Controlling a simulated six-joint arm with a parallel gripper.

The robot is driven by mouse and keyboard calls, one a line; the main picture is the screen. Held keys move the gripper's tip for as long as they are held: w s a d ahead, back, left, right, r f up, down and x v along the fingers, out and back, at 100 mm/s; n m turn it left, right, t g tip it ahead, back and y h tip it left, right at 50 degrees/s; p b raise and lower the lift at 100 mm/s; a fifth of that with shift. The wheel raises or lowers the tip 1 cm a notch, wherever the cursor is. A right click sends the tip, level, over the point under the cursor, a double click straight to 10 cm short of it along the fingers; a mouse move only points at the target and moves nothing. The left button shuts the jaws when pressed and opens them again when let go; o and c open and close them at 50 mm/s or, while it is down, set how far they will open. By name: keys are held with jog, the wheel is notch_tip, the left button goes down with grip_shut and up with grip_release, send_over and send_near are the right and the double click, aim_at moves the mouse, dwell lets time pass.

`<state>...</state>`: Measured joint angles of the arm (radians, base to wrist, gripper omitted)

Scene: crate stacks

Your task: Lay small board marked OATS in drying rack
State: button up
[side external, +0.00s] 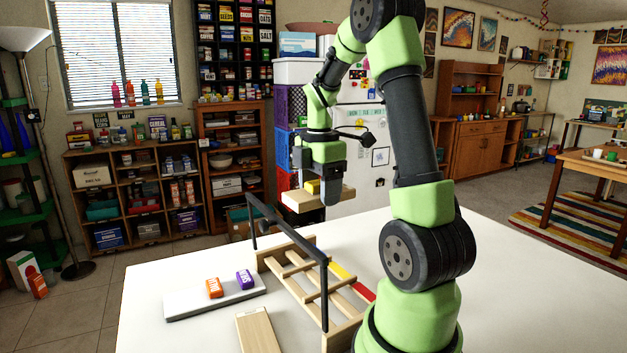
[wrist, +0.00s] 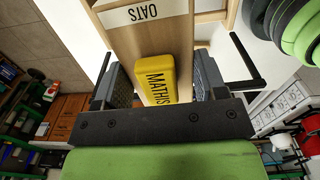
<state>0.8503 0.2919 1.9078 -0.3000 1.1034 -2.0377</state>
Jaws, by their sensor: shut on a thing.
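The small board marked OATS (wrist: 118,42) is a pale wooden plank with a white label; in the side view it (side external: 298,202) is up in the air, roughly level. My gripper (side external: 320,186) is shut on it, with one finger at each long side in the wrist view (wrist: 163,82). A yellow block lettered MATHIS (wrist: 154,68) lies on top of the board between the fingers; its last letters may be hidden. The drying rack (side external: 305,244), wooden slats with dark rails, stands on the white table below the board, apart from it.
A pale tray (side external: 190,308) left of the rack bears an orange block (side external: 214,288) and a purple block (side external: 245,279). Another wooden board (side external: 258,330) lies near the front. Yellow and red strips (side external: 358,286) show by the rack's right side. The table (side external: 520,290) is clear at right.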

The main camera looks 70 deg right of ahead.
send_over(318, 279)
jog(key=shift+f, duration=7.6)
jog(key=shift+f, duration=1.05)
jog(key=o, duration=1)
jog(key=shift+r, duration=0.1)
jog(key=shift+r, duration=3.95)
